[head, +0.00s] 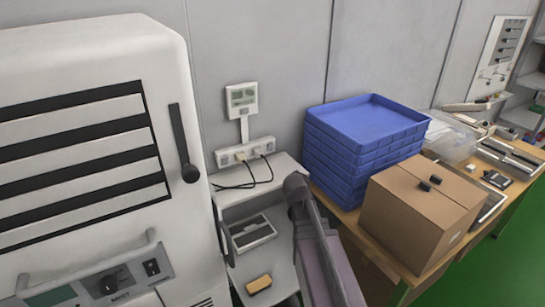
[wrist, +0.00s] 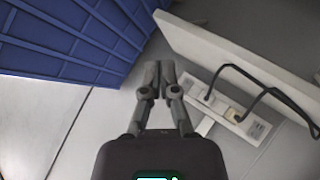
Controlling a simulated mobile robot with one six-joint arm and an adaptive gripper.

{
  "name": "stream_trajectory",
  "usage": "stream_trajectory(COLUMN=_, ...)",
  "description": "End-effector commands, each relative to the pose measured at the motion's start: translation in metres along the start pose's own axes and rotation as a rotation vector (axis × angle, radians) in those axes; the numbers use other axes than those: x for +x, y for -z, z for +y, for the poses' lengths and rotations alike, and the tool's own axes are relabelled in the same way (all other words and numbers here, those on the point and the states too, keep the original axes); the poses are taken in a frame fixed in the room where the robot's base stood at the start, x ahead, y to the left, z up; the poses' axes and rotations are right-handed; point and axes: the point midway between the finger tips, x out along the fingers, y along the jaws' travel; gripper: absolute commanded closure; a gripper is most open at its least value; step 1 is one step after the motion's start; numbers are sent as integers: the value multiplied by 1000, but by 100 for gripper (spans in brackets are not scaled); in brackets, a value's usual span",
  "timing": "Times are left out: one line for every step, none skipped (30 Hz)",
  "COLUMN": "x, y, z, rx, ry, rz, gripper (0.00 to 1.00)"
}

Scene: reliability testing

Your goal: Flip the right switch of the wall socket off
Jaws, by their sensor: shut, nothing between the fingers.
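The wall socket (head: 246,151) is a white strip on the grey wall, below a small thermostat-like panel. Black cables are plugged into its middle. In the wrist view the socket (wrist: 252,128) lies to the right of my gripper, turned round, with its crate-side end nearest my fingers. My gripper (wrist: 158,72) is shut and empty, its fingertips close together, and it appears apart from the socket. The switches are too small to tell their positions. In the head view my arm rises from the lower middle; my fingertips cannot be made out there.
Stacked blue crates (head: 365,125) stand right of the socket; they fill the upper left of the wrist view (wrist: 60,40). A cardboard box (head: 420,215) is on the table. A white shelf unit (head: 232,197) sits below the socket. A large white cabinet (head: 95,35) is at left.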

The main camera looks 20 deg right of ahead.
Motion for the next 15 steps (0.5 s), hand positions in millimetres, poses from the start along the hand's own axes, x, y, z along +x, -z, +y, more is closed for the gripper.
stream_trajectory(x=12, y=2, z=2, rx=-23, ry=-28, rz=42, gripper=100)
stream_trajectory(x=16, y=5, z=4, rx=-38, ry=-43, rz=68, gripper=100)
stream_trajectory(x=21, y=9, z=8, rx=-59, ry=-64, rz=102, gripper=100)
stream_trajectory(x=24, y=12, z=10, rx=-75, ry=-79, rz=128, gripper=100)
stream_trajectory(x=27, y=15, z=12, rx=-92, ry=-93, rz=153, gripper=100)
stream_trajectory(x=31, y=19, z=15, rx=-115, ry=-113, rz=187, gripper=100)
stream_trajectory(x=34, y=22, z=17, rx=-133, ry=-126, rz=212, gripper=100)
stream_trajectory(x=37, y=25, z=19, rx=-151, ry=-140, rz=238, gripper=100)
stream_trajectory(x=41, y=29, z=21, rx=-176, ry=-158, rz=270, gripper=100)
stream_trajectory(x=43, y=32, z=22, rx=-194, ry=-170, rz=295, gripper=100)
stream_trajectory(x=46, y=34, z=24, rx=-213, ry=-183, rz=320, gripper=100)
stream_trajectory(x=48, y=38, z=25, rx=-240, ry=-198, rz=353, gripper=100)
stream_trajectory(x=50, y=41, z=25, rx=-259, ry=-209, rz=378, gripper=100)
stream_trajectory(x=52, y=44, z=26, rx=-279, ry=-220, rz=403, gripper=100)
stream_trajectory(x=55, y=47, z=27, rx=-307, ry=-234, rz=435, gripper=100)
